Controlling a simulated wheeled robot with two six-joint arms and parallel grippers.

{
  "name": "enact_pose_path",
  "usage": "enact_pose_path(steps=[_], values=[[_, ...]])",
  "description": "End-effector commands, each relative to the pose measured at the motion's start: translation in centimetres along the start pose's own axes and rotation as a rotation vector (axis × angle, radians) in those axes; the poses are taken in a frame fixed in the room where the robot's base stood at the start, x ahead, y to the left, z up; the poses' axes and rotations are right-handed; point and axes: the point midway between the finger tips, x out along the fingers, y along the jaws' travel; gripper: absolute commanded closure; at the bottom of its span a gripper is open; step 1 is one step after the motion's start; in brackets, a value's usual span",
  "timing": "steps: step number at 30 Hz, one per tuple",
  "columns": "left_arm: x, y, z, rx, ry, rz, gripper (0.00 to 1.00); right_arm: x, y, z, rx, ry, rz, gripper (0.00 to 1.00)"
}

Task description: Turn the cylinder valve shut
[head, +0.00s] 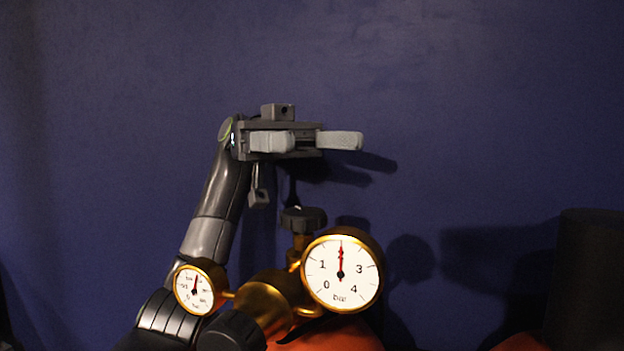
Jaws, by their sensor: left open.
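A black handwheel (303,218) sits on top of an upright brass stem, behind the large gauge; it looks like the cylinder valve. The stem is partly hidden by the gauge. Below is the orange cylinder (335,336), cut off by the bottom edge. My left gripper (307,141) is open and empty, above the handwheel in the picture and apart from it. Its two pale grey fingers lie side by side, spread left and right. How far it is from the handwheel in depth is hard to tell. My right gripper is out of view.
A brass regulator (264,303) carries a large gauge (342,272) with its needle near 2 bar, a small gauge (196,287) and a black knob (232,332). A dark cylindrical object (587,280) stands at right. A plain blue wall (480,110) is behind; the upper right is clear.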

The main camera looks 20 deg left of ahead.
Motion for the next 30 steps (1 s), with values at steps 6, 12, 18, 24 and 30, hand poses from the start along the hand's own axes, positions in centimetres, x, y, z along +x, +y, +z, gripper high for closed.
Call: enact_pose_path(steps=[6,12,18,24,30], values=[[0.0,0.0,-0.7,-0.001,0.0,0.0,0.3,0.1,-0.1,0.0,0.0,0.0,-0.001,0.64],[0.0,0.0,-0.6,-0.001,0.0,0.0,0.3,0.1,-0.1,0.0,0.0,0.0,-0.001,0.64],[-1.7,0.9,0.1,0.007,0.02,-0.053,0.3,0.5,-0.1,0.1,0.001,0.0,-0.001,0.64],[-6.9,4.6,2.4,0.034,0.082,-0.257,0.3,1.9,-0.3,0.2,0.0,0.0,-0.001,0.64],[-10.8,8.9,4.6,0.052,0.111,-0.487,0.3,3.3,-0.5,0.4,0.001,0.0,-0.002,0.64]])
